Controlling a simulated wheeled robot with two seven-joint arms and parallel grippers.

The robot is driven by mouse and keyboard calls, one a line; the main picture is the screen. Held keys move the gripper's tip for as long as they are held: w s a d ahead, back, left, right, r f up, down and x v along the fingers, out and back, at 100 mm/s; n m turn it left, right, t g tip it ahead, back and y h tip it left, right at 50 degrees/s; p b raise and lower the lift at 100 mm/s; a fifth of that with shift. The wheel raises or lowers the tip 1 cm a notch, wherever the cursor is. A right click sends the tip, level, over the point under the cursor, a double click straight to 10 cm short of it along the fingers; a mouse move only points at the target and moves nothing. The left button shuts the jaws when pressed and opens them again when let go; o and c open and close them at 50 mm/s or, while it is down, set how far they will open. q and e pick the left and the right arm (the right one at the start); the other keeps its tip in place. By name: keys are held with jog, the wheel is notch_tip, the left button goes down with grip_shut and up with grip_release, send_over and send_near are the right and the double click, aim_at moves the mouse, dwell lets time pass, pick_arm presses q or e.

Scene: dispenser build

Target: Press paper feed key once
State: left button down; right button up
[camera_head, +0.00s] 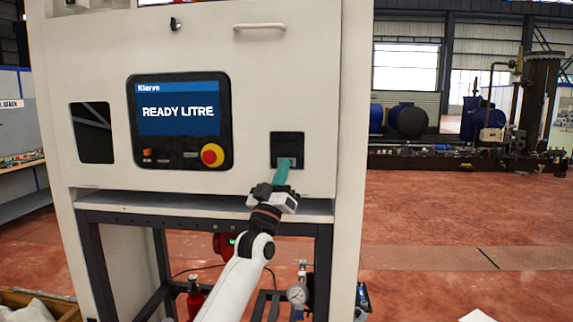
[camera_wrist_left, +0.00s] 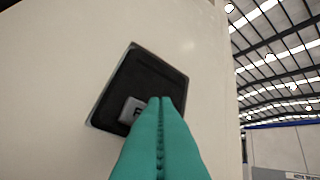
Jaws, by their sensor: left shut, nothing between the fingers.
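The dispenser's white front panel carries a dark recessed unit (camera_head: 287,146) right of the screen. In the left wrist view, this dark recess (camera_wrist_left: 146,75) holds a small grey key (camera_wrist_left: 131,109) with a mark too small to read, partly hidden by my fingers. My left gripper (camera_head: 283,166) is shut and empty, its teal fingers pointing at the lower part of the recess. My right gripper is not in view.
The screen (camera_head: 178,112) reads "READY LITRE". A red and yellow emergency stop (camera_head: 212,155) sits at its lower right. A ledge (camera_head: 120,203) juts out below the panel. Open red floor lies to the right.

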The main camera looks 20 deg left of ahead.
pick_arm(q)
jog(key=shift+w+a, duration=0.15)
jog(key=shift+w, duration=0.2)
dwell(0.5)
jog(key=shift+s+r+y, duration=0.1)
jog(key=shift+y, duration=0.2)
jog(key=shift+s+d, duration=0.2)
jog(key=shift+s, duration=0.5)
jog(key=s+p, duration=0.1)
jog(key=s, duration=0.1)
jog(key=s+d+p, duration=0.1)
jog(key=s+p, duration=0.1)
jog(key=shift+s+d, duration=0.1)
jog(key=shift+s, duration=0.3)
dwell(0.5)
